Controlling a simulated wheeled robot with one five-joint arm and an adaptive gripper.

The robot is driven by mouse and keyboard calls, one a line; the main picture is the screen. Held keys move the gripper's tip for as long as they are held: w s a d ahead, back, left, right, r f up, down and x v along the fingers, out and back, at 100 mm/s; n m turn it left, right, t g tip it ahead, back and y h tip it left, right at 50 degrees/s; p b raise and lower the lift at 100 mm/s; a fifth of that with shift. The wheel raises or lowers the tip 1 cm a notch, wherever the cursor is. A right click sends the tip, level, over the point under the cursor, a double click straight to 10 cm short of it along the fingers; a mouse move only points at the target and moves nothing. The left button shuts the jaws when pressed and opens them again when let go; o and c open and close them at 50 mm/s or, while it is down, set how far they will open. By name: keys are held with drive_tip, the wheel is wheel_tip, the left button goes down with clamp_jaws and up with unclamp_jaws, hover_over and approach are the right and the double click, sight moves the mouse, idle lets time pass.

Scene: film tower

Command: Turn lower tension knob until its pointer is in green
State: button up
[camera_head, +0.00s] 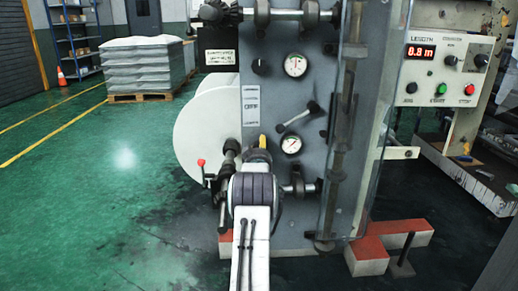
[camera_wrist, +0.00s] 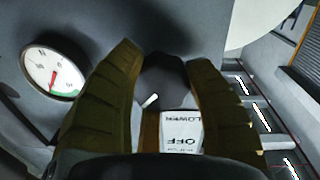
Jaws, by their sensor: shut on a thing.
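The lower tension knob (camera_wrist: 165,80) is dark and faceted with a white mark, between my gripper's two fingers in the wrist view. My gripper (camera_head: 261,143) is shut on it; in the head view the gripper hides the knob. The lower gauge (camera_wrist: 44,66) is at the left of the wrist view, with a green band at its lower right edge. Its red pointer is directed down, near the band; I cannot tell if it is inside. The same gauge (camera_head: 291,145) shows right of my gripper in the head view, too small to read exactly.
An upper knob (camera_head: 260,67) and upper gauge (camera_head: 295,65) sit higher on the grey panel. A slanted handle (camera_head: 297,117) is above the lower gauge. A white roll (camera_head: 200,130) and a red-tipped lever (camera_head: 201,163) are at the left. A control box (camera_head: 445,68) stands right.

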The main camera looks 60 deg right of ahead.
drive_tip(key=n, duration=0.6)
drive_tip(key=shift+r, duration=0.1)
idle(0.5)
drive_tip(key=o, duration=1.2)
drive_tip(key=shift+w, duration=0.1)
drive_tip(key=shift+a, duration=0.1)
drive_tip(key=shift+f+v, duration=0.15)
drive_tip(key=shift+v, duration=2.8)
drive_tip(key=shift+f+v, duration=0.1)
drive_tip(key=shift+v, duration=2.85)
